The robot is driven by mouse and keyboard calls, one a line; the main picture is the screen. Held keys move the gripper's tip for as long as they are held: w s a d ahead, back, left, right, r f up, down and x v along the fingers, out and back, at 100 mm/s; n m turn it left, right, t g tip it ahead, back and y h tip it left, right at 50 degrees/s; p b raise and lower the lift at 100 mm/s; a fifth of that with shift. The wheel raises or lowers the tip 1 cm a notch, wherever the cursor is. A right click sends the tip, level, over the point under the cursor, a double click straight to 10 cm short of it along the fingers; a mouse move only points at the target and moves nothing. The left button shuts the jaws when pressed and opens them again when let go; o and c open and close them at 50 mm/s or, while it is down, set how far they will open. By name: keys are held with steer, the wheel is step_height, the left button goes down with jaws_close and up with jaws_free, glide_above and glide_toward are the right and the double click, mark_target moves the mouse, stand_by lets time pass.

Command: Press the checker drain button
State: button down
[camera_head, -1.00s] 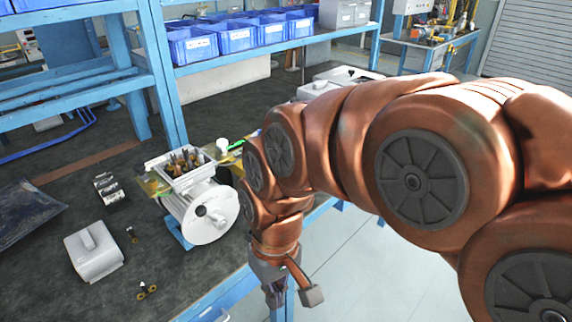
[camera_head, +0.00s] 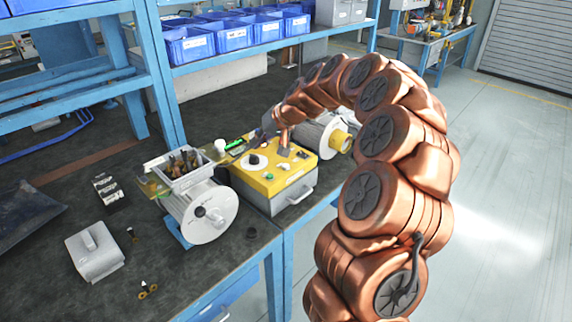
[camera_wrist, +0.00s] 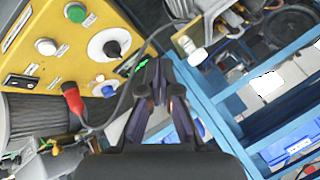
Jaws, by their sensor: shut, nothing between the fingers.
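The checker (camera_head: 250,179) is a box with a yellow top and a grey front with a handle, standing on the bench right of the white reel. In the wrist view its yellow panel (camera_wrist: 65,62) shows a green button (camera_wrist: 75,12), a white button (camera_wrist: 46,46), a black dial with a white centre (camera_wrist: 110,43) and a small blue button (camera_wrist: 108,90). The labels are too small to read, so I cannot tell which is the drain button. My gripper (camera_wrist: 160,84) is shut and empty, beside the panel near the dial's side. In the head view, my arm partly covers the checker's back.
A red plug (camera_wrist: 72,98) with a dark cable lies across the panel's edge in the wrist view. A white reel (camera_head: 207,212) with a tray of parts stands left of the checker. Another reel (camera_head: 318,135) stands behind it. Blue shelf posts rise behind the bench.

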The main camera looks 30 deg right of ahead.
steer(key=w+d+f+m, duration=0.1)
steer(key=d, duration=0.5)
steer(key=w+d+f+m+t+h, duration=0.1)
steer(key=w+d, duration=0.1)
steer(key=d, duration=0.4)
steer(key=shift+d+f+t+h, duration=0.15)
steer(key=shift+f+t+h, duration=0.15)
steer(key=shift+f, duration=0.1)
steer(key=shift+s+f, duration=0.1)
steer(key=b, duration=0.1)
glide_above(288, 166)
step_height(288, 166, down, 7)
steer(key=shift+f, duration=0.1)
steer(key=shift+f+b, duration=0.7)
steer(key=shift+b, duration=0.05)
steer(key=shift+f, duration=0.2)
steer(key=shift+f+b, duration=0.25)
steer(key=shift+b, duration=0.4)
